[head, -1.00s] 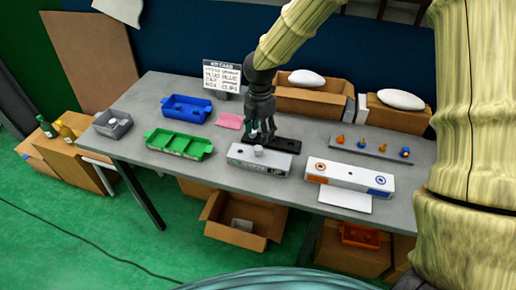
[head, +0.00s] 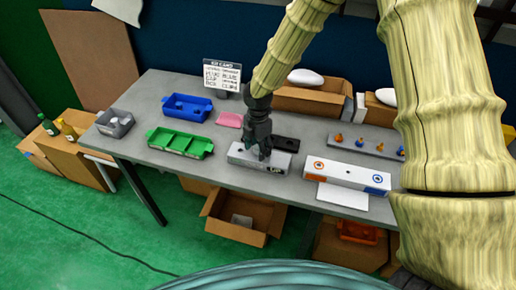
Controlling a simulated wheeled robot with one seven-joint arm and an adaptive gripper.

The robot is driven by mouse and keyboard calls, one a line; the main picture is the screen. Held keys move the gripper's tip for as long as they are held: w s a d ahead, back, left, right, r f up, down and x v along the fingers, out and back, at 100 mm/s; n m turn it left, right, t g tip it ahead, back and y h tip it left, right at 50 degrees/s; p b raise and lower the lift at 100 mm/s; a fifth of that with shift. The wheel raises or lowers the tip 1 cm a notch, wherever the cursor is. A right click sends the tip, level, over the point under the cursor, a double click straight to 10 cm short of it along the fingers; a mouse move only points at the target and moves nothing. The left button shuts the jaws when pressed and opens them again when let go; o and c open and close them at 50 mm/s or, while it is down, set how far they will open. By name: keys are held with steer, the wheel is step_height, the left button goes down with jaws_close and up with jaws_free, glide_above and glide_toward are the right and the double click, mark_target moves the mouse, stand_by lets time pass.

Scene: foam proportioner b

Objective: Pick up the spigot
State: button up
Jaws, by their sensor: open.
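My gripper (head: 262,155) is open and points down over the grey-white block (head: 239,156) on the table. Its dark fingers reach down to the block's top. The small pale round piece on top of that block, which may be the spigot, is hidden behind the fingers. I cannot tell whether the fingers touch it. Small orange and blue fittings (head: 360,143) stand on a grey strip at the right; I cannot tell whether one of them is the spigot.
A black block (head: 288,144) lies right behind the gripper. A white block (head: 345,174) with orange and blue ends is to the right. A green tray (head: 180,143), blue bin (head: 187,106) and pink sheet (head: 230,119) are to the left. A cardboard box (head: 310,101) stands behind.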

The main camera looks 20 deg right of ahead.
steer(key=shift+c, duration=0.4)
steer(key=c, duration=1)
steer(key=shift+r, duration=0.1)
steer(key=shift+c, duration=0.3)
steer(key=shift+r+b, duration=0.5)
steer(key=shift+r, duration=0.15)
steer(key=shift+r+b, duration=0.45)
steer(key=shift+r, duration=0.5)
steer(key=s+a+b, duration=0.3)
steer(key=s+b, duration=0.1)
steer(key=s, duration=1.1)
steer(key=shift+s+a+r, duration=0.25)
steer(key=shift+s+a, duration=0.05)
